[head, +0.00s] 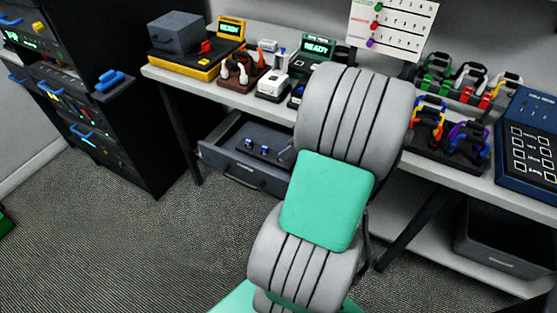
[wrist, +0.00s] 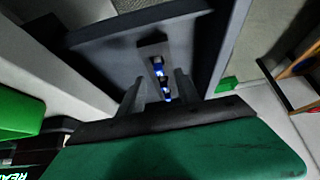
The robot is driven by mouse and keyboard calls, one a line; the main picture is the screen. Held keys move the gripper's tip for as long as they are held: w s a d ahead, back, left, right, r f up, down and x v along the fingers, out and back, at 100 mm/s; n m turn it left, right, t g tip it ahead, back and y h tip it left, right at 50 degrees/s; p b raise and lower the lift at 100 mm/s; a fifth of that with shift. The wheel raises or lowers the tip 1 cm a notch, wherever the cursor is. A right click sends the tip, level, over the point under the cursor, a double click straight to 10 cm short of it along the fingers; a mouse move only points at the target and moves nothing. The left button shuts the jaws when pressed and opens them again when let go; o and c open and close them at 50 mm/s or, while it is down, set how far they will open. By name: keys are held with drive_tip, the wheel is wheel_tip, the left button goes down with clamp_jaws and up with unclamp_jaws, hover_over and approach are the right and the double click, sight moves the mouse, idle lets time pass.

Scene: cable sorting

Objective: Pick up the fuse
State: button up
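Small blue-and-silver fuses (head: 249,143) sit in the open grey drawer (head: 222,163) under the workbench, and another small blue piece (head: 264,150) is beside them. In the wrist view the fuses (wrist: 158,67) stand in a line on a dark holder strip (wrist: 151,48) inside the drawer (wrist: 97,60). My gripper (wrist: 160,78) is open, its two dark fingers apart on either side of the line of fuses. Nothing is seen held. I cannot tell how far the fingertips are above the fuses. In the head view my arm mostly hides the gripper.
The workbench (head: 178,86) above the drawer carries devices with lit READY displays (head: 318,46). Coloured cable racks (head: 428,115) and a blue panel (head: 530,140) stand at right. A black cabinet (head: 95,100) is at left. A dark bin (head: 505,240) sits on the lower shelf.

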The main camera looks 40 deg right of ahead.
drive_tip(key=x, duration=0.3)
drive_tip(key=shift+w+f, duration=0.15)
drive_tip(key=shift+f, duration=0.15)
clamp_jaws()
